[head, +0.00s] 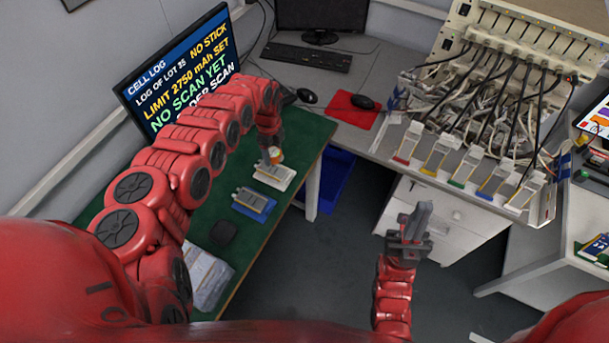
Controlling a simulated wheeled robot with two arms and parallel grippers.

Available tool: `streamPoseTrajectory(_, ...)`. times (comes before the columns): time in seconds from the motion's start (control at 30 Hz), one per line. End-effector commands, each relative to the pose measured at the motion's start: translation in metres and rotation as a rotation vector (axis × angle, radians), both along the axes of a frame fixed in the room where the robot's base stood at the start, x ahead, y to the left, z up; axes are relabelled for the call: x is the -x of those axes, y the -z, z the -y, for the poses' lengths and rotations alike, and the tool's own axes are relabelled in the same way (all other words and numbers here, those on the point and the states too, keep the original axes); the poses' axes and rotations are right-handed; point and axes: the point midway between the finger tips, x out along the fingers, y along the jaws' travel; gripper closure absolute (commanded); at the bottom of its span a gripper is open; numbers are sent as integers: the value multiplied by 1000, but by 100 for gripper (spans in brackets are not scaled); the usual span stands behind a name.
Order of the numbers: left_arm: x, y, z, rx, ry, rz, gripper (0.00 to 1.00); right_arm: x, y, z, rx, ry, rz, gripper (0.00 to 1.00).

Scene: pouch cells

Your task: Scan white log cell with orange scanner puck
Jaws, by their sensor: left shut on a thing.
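The white log cell (268,172) appears to be the pale, flat piece on a white holder (283,184) on the green table. My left gripper (272,154) is directly over its far end, shut on a small orange piece, seemingly the orange scanner puck (277,156). The puck is mostly hidden by the gripper, and I cannot tell whether it touches the cell. My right gripper (413,222) is over the floor in front of the white drawers, away from the cell. It looks empty, but its jaw opening is unclear.
A blue holder (262,211) with a grey cell, a dark puck-like object (223,233) and clear packets (205,275) share the green table (255,243). The cell log monitor (180,70) stands behind. A wired test rack (480,120) fills the right bench.

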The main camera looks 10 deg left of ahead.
Motion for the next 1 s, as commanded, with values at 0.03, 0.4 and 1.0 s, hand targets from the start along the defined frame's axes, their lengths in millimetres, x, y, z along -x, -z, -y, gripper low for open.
streamPoseTrajectory(0.03, -1, 0, -9, 1, -9, -1, 95, 0, 2, 0, 0, 0, 1, 100)
streamPoseTrajectory(0.4, -3, 19, -18, 3, -15, -2, 95, 0, 18, 0, 0, 0, 0, 100)
streamPoseTrajectory(1.0, -3, 46, -18, 1, -16, -1, 95, 0, 38, 0, 0, 0, 0, 100)
